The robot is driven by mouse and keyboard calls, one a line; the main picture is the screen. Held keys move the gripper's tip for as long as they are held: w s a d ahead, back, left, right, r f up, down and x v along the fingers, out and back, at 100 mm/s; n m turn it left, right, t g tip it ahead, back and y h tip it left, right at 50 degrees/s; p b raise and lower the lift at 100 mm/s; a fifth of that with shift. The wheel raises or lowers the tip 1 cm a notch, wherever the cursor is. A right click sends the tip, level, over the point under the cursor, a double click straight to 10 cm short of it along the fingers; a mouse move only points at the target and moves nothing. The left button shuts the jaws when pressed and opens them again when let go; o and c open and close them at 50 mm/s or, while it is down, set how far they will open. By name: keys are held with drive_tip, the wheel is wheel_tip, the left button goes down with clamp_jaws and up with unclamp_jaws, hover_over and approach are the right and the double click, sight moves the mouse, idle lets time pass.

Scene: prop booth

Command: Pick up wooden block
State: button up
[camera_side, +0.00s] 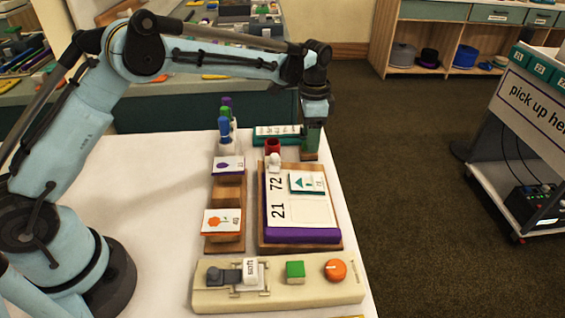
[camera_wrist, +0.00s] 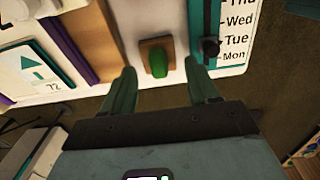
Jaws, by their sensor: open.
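A small square wooden block (camera_wrist: 145,44) with a rounded green knob (camera_wrist: 158,64) shows in the wrist view, on the white surface. My gripper (camera_wrist: 160,72) is open, with one green finger on each side of the knob's line and nothing held. The block lies just ahead of the fingertips, between them. In the side view my gripper (camera_side: 312,138) points down at the far right corner of the white table. A brown piece (camera_side: 309,156) shows right below the fingers there, probably the same block. The fingers hide most of it.
A purple-edged board (camera_side: 300,236) with number cards stands left of and in front of my gripper. A teal weekday strip (camera_wrist: 212,22) is close to the right finger. A switch panel (camera_side: 225,299) lies at the front. The table (camera_side: 120,200) is clear at left.

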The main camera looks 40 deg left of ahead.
drive_tip(key=shift+s+f, duration=0.15)
drive_tip(key=shift+f, duration=1.7)
drive_tip(key=c, duration=0.9)
drive_tip(key=shift+r, duration=0.2)
drive_tip(key=shift+r, duration=0.25)
drive_tip(key=r, duration=0.3)
drive_tip(key=shift+s+d+r, duration=0.2)
drive_tip(key=shift+r, duration=0.2)
drive_tip(key=s+d+r, duration=0.6)
drive_tip(key=d, duration=0.2)
drive_tip(key=shift+s+d+r, duration=0.2)
drive_tip(key=shift+s+d, duration=0.15)
drive_tip(key=shift+s, duration=0.05)
